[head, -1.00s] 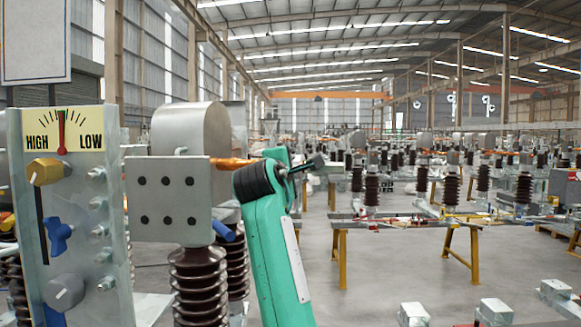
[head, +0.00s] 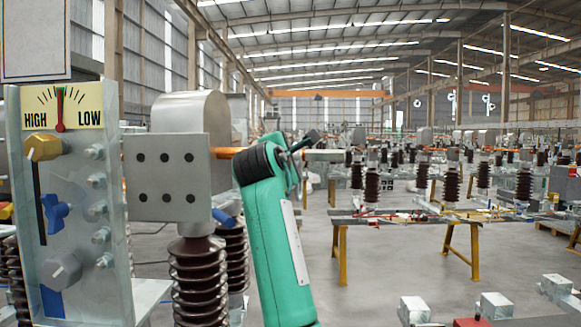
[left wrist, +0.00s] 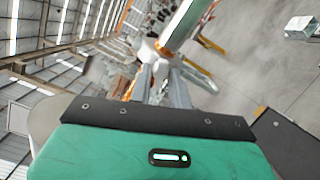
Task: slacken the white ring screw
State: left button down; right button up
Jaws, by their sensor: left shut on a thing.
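My left gripper (head: 310,141) is at the end of the teal arm, right of the grey terminal block, in the head view. In the left wrist view, its two grey fingers (left wrist: 165,80) reach forward, close together, onto a white thing (left wrist: 148,50). I take this to be the white ring screw, but its ring shape is too small and blurred to make out. In the head view, a pale bar (head: 328,156) shows just right of the fingertips. My right gripper is not in view.
A panel (head: 75,230) with a HIGH/LOW dial, knobs and bolts stands at the left. The grey terminal block (head: 165,175) sits on brown ribbed insulators (head: 198,280) beside my arm. A workbench (head: 400,216) with yellow legs stands farther back. Open floor lies between.

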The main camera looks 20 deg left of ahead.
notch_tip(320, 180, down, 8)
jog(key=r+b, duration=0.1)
jog(key=b, duration=0.6)
pick_arm(q)
jog(key=shift+d+n+b, duration=0.15)
jog(key=shift+n+b, duration=1.7)
jog(key=shift+n, duration=4.85)
jog(key=shift+d+n+b, duration=0.1)
jog(key=shift+n+b, duration=1.7)
jog(key=shift+n, duration=4.9)
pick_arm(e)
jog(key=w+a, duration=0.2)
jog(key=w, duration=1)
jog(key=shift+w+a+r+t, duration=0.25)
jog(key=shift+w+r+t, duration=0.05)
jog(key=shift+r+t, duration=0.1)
pick_arm(q)
jog(key=c, duration=1.3)
grip_release()
